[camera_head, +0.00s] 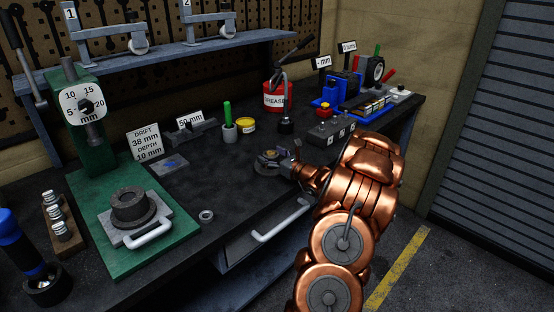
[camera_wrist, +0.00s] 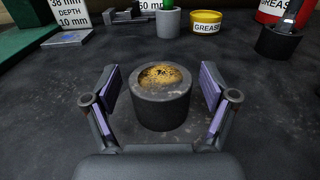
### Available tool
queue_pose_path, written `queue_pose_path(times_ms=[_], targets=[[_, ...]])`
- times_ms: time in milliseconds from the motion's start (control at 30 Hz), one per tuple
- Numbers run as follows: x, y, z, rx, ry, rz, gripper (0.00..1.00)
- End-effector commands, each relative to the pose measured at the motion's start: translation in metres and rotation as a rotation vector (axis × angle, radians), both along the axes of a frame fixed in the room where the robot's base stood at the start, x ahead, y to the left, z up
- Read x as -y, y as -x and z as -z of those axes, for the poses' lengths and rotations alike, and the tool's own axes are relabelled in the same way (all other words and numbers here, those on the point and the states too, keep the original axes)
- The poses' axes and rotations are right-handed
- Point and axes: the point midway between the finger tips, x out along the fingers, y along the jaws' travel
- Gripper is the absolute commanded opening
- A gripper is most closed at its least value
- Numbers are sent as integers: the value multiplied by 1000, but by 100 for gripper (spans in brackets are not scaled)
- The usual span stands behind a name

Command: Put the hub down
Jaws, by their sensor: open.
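The hub (camera_wrist: 162,100) is a dark grey, short cylinder with a rough yellow-brown greasy patch on its top. It stands upright on the dark bench top (camera_head: 235,190). My gripper (camera_wrist: 165,90) is open, with one finger on each side of the hub and a visible gap at both sides. In the head view my gripper (camera_head: 278,160) is low over the middle of the bench and partly hides the hub (camera_head: 267,168).
A green press (camera_head: 85,105) stands at left, with a dark ring part (camera_head: 130,207) on its handled plate. A small ring (camera_head: 206,216) lies nearby. Behind are a green-handled pot (camera_head: 228,130), a yellow tin (camera_head: 245,125) and a red grease can (camera_head: 277,97). Bench around the hub is clear.

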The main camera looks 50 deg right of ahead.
Motion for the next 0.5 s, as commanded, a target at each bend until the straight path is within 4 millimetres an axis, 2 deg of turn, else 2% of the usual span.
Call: queue_pose_path(times_ms=[167,500], targets=[[2,17,-1,1,0,6,84],[0,82,0,2,-2,5,84]])
